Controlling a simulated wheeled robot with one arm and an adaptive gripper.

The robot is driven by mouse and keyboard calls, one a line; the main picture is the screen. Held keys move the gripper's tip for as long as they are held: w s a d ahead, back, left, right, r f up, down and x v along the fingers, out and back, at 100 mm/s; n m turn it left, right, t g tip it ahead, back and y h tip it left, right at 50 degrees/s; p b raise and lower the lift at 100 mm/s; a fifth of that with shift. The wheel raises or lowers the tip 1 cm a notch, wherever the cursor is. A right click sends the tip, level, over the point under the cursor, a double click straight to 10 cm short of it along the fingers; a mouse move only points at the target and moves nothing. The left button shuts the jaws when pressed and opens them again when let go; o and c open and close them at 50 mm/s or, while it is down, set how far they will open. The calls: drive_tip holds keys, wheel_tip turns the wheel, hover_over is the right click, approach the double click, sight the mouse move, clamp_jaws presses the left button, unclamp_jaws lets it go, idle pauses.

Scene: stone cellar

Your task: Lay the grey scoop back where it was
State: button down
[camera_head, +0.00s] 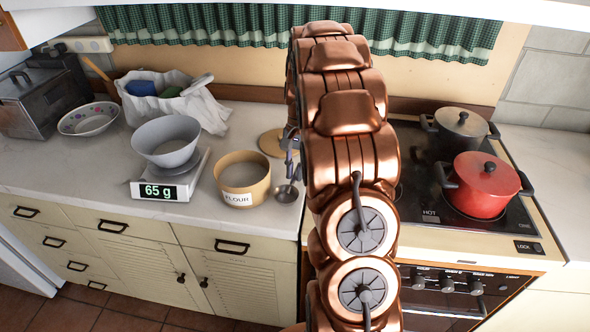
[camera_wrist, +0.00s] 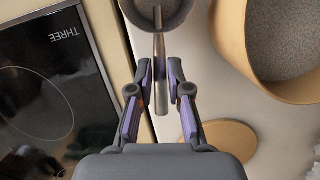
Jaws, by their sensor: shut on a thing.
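The grey scoop (camera_head: 287,193) shows at the right of the flour tub (camera_head: 240,199), close to the counter's front edge. In the wrist view its round bowl (camera_wrist: 157,14) is at the top and its thin handle (camera_wrist: 161,88) runs down between the fingers. My gripper (camera_wrist: 160,92) is shut on that handle. In the head view my gripper (camera_head: 291,165) is mostly hidden behind my copper arm. I cannot tell whether the scoop touches the counter. The tub is open, with flour inside, and stands apart from the scoop.
A round tan lid (camera_head: 270,142) lies behind the tub. A scale (camera_head: 172,187) reading 65 g bears a grey bowl (camera_head: 166,142). The hob (camera_head: 440,210) with a red pot (camera_head: 484,188) and a grey pot (camera_head: 461,130) is at the right.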

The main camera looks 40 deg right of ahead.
drive_tip(key=shift+f, duration=0.65)
drive_tip(key=c, duration=1)
unclamp_jaws()
drive_tip(key=shift+o, duration=0.3)
drive_tip(key=shift+o, duration=1.2)
drive_tip(key=shift+r, duration=0.1)
drive_tip(key=shift+r+p, duration=0.7)
drive_tip(key=shift+r, duration=3.7)
